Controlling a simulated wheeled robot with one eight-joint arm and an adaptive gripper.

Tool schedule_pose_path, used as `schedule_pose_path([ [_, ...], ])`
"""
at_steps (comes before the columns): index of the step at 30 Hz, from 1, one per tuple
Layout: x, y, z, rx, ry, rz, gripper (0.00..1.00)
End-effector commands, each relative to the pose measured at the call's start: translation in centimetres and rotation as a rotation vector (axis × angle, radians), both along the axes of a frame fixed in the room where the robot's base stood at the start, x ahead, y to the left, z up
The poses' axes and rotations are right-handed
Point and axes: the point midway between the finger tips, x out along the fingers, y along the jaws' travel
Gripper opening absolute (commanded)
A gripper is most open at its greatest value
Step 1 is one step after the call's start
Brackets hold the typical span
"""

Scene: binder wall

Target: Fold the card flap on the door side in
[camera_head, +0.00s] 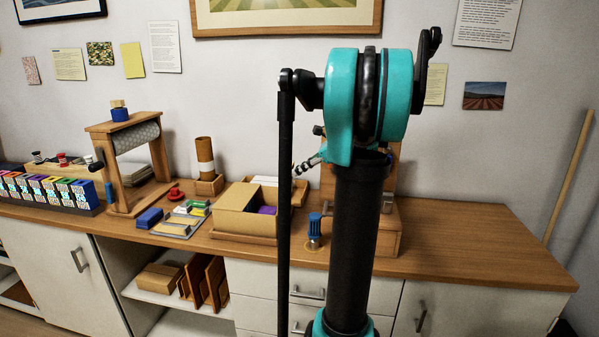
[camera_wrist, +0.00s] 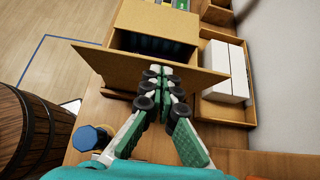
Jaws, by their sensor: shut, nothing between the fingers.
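An open card box (camera_head: 238,222) sits in a low wooden tray on the counter, with something purple (camera_head: 267,210) showing in its opening. In the wrist view a tan card flap (camera_wrist: 112,66) sticks outward along the near side of the box, and another card panel (camera_wrist: 155,17) covers the far part of its top. Dark contents (camera_wrist: 150,44) show between them. My gripper (camera_wrist: 160,72) is shut and empty, its tips right at the outer face of the near flap; contact cannot be told. In the head view my gripper (camera_head: 305,166) is partly hidden by my arm.
A blue-topped device (camera_head: 315,222) stands on the counter right of the box; its blue knob (camera_wrist: 90,137) is close to my gripper. White boxes (camera_wrist: 238,72) stand in a tray beside the card box. A barrel (camera_wrist: 28,125) is at left. The right counter end (camera_head: 480,255) is clear.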

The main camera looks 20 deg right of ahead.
Motion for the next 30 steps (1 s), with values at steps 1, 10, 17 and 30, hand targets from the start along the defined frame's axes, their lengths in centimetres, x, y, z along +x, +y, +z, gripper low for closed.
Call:
schedule_pose_path([
  [1,0.0,0.1,0.0,-0.004,0.003,0.000,0.00],
  [10,0.6,1.2,0.6,-0.088,0.050,0.004,0.00],
  [17,1.7,3.3,1.1,-0.247,0.139,0.008,0.00],
  [30,4.4,7.7,0.7,-0.611,0.348,0.007,0.00],
])
